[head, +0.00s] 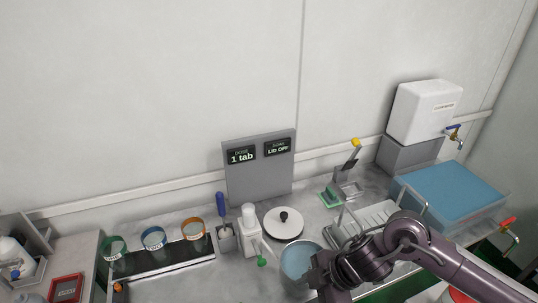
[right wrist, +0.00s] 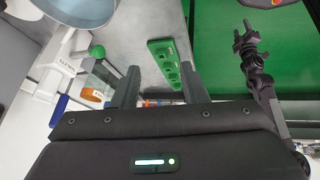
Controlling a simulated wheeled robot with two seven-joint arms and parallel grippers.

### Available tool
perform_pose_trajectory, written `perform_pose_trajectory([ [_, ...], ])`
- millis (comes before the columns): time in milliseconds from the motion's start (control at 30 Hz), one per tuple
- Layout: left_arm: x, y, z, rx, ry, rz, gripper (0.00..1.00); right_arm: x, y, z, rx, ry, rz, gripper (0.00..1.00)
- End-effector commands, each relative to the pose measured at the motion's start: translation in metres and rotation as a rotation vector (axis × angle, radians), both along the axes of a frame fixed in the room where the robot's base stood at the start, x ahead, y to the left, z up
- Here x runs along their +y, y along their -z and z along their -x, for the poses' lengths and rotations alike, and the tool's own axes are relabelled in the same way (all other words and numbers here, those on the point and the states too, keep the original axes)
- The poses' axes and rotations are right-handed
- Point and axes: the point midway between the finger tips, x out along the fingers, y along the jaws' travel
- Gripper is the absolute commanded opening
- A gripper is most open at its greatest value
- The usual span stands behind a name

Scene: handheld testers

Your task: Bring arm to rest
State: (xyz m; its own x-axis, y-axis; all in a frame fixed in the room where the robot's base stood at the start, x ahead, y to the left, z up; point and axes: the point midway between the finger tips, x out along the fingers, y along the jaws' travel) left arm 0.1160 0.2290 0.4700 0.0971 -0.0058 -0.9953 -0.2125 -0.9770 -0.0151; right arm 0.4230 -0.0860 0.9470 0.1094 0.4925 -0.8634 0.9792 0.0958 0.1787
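My right arm comes in from the right in the head view. Its gripper (head: 328,292) is low at the bottom edge, beside the blue-grey pot (head: 298,259), and its fingertips are hard to make out there. In the right wrist view the two fingers of my right gripper (right wrist: 160,82) stand apart with nothing between them. Beyond them lies a green block (right wrist: 166,62). A dark jointed arm, apparently my left, shows at the right of the wrist view, with a small pronged end (right wrist: 246,42). My left arm is not in the head view.
A white lid with a black knob (head: 284,223), a white dispenser bottle (head: 250,230) and a dish rack (head: 366,222) stand near the right arm. A blue-topped basin (head: 450,190) is behind it. Three ringed cups, including an orange one (head: 193,230), stand at left.

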Motion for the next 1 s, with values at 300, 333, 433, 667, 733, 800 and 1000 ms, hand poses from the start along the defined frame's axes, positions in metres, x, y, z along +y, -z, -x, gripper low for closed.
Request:
perform_pose_trajectory([
  [300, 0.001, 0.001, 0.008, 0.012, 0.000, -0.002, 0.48, 0.078, -0.027, -0.005, -0.196, 0.136, -0.191, 0.40],
  [333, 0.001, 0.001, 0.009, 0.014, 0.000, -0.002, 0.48, 0.084, -0.032, -0.007, -0.214, 0.173, -0.212, 0.40],
  [433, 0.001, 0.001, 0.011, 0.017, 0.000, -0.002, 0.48, 0.092, -0.052, -0.015, -0.265, 0.346, -0.274, 0.40],
  [667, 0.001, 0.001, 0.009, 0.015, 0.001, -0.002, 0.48, 0.024, -0.060, -0.017, -0.191, 0.893, -0.237, 0.40],
  [733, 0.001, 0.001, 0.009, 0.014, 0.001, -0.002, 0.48, -0.002, -0.052, -0.007, -0.135, 1.023, -0.194, 0.40],
  [800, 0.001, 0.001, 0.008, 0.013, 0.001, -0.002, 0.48, -0.024, -0.043, 0.005, -0.075, 1.127, -0.150, 0.40],
  [1000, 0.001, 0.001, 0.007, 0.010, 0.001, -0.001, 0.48, -0.075, -0.020, 0.050, 0.101, 1.359, -0.030, 0.40],
])
